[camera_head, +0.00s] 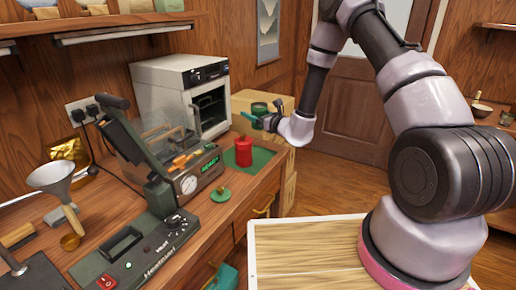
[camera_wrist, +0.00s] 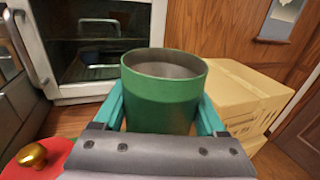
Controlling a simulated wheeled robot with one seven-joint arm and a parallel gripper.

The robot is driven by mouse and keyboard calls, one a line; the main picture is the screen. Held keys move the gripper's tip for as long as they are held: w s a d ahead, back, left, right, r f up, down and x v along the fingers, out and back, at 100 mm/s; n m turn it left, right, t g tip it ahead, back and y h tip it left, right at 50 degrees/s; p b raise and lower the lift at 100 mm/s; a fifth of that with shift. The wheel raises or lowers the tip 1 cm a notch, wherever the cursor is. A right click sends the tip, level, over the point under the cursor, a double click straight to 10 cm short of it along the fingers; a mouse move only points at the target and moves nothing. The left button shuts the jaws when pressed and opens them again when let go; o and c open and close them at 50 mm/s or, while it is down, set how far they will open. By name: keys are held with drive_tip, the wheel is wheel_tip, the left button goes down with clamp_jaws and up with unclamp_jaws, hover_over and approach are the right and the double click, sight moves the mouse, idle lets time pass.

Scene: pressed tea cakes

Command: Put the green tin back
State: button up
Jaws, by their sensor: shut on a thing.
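The green tin (camera_head: 259,108) is up in the air in the head view, in front of the boxes. It also fills the middle of the wrist view (camera_wrist: 162,98), roughly upright, with its top open and a grey inside showing. My gripper (camera_wrist: 162,115) is shut on the tin, one teal finger on each side. A small green lid with a knob (camera_head: 220,194) lies on the bench near the front edge. A red tin (camera_head: 243,152) stands on a green mat (camera_head: 263,157); its red lid with a gold knob (camera_wrist: 33,157) shows low in the wrist view.
A white oven (camera_head: 165,85) stands behind the mat. Cardboard boxes (camera_head: 283,160) are stacked beyond the bench end. A press machine (camera_head: 165,150) with a gauge and a funnel (camera_head: 57,178) take up the bench's left. Bare mat shows right of the red tin.

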drive_tip(key=f, duration=0.9)
drive_tip(key=shift+a+f, duration=0.2)
drive_tip(key=shift+f, duration=0.2)
drive_tip(key=shift+f, duration=0.2)
drive_tip(key=o, duration=1.4)
drive_tip(key=shift+r, duration=0.1)
drive_tip(key=shift+s+d, duration=0.15)
drive_tip(key=shift+s, duration=0.05)
drive_tip(key=v, duration=1.1)
drive_tip(key=shift+s+d+r, duration=0.1)
drive_tip(key=shift+s+d, duration=0.15)
